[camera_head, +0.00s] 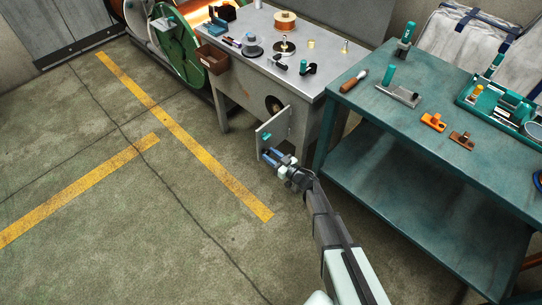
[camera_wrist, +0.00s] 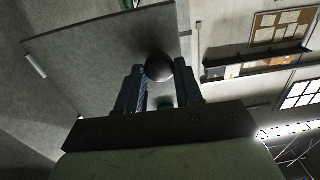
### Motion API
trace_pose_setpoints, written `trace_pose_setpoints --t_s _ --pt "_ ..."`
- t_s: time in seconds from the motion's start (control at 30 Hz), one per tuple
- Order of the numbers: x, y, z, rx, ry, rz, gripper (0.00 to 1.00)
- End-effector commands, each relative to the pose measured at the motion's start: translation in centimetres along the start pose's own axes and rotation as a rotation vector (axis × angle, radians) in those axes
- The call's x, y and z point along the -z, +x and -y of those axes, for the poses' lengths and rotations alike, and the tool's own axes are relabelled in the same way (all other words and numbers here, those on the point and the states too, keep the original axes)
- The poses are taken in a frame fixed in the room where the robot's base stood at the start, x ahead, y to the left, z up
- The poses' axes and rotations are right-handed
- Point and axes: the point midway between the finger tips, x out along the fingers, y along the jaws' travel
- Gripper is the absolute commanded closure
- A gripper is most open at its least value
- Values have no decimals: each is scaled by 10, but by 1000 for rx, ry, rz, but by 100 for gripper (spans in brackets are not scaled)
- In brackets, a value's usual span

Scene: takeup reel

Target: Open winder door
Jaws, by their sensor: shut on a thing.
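The winder door (camera_head: 275,127) is a flat grey panel on the front of the grey metal winder cabinet (camera_head: 240,92). It stands swung out from the cabinet front, and a dark round part (camera_head: 273,104) shows behind it. In the wrist view the door (camera_wrist: 100,55) fills the upper left, with a round black knob (camera_wrist: 159,67) near its edge. My gripper (camera_head: 268,155) is low beside the door in the head view.
A teal workbench (camera_head: 425,115) with tools stands to the right of the cabinet, close to my arm. Small parts and a copper spool (camera_head: 285,20) stand on the cabinet top. A brown bin (camera_head: 212,58) hangs at its left side. The floor at left is clear.

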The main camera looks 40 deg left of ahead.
Motion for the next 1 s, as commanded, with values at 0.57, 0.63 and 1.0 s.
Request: trace_pose_setpoints --t_s 0.57,0.63,1.0 --pt "0 0 0 -1 0 -1 41" --pt "0 -2 0 -1 0 -1 41" --pt "2 -58 1 -3 1 0 41"
